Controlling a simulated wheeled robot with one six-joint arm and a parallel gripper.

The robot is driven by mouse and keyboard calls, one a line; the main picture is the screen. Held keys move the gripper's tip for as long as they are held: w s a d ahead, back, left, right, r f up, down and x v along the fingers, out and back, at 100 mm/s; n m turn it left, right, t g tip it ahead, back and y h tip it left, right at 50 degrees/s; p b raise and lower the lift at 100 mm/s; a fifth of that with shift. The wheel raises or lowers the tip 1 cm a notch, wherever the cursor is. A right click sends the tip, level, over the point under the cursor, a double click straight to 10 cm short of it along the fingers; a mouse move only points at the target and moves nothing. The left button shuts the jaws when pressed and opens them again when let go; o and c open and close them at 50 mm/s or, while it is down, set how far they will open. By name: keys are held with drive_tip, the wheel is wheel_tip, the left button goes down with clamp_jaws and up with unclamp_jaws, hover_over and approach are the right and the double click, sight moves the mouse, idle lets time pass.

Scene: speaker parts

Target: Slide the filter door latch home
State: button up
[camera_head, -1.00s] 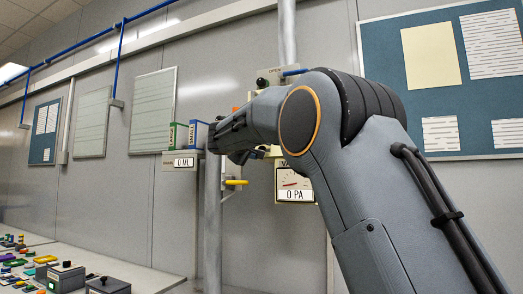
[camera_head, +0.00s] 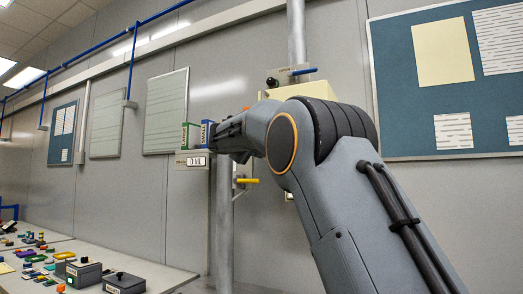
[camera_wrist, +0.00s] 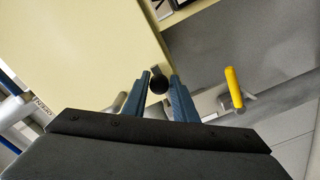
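The filter housing is likely the pale cream box (camera_wrist: 85,45) in the wrist view, which also shows behind my arm in the head view (camera_head: 300,92). A round black knob (camera_wrist: 159,84), perhaps the door latch, is at its lower right edge. The two blue fingers of my gripper (camera_wrist: 160,76) stand on either side of the knob, near their tips. The gap looks about as wide as the knob. I cannot tell whether the fingers touch it. In the head view my arm's end hides the contact.
A yellow handle (camera_wrist: 234,88) is close on the right in the wrist view. A bench (camera_head: 60,255) holds several small parts at lower left.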

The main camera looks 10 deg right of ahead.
drive_tip(key=o, duration=0.3)
drive_tip(key=shift+w+a+r, duration=0.1)
drive_tip(key=shift+r, duration=0.05)
drive_tip(key=b+v, duration=0.3)
drive_tip(key=v, duration=0.5)
idle(0.3)
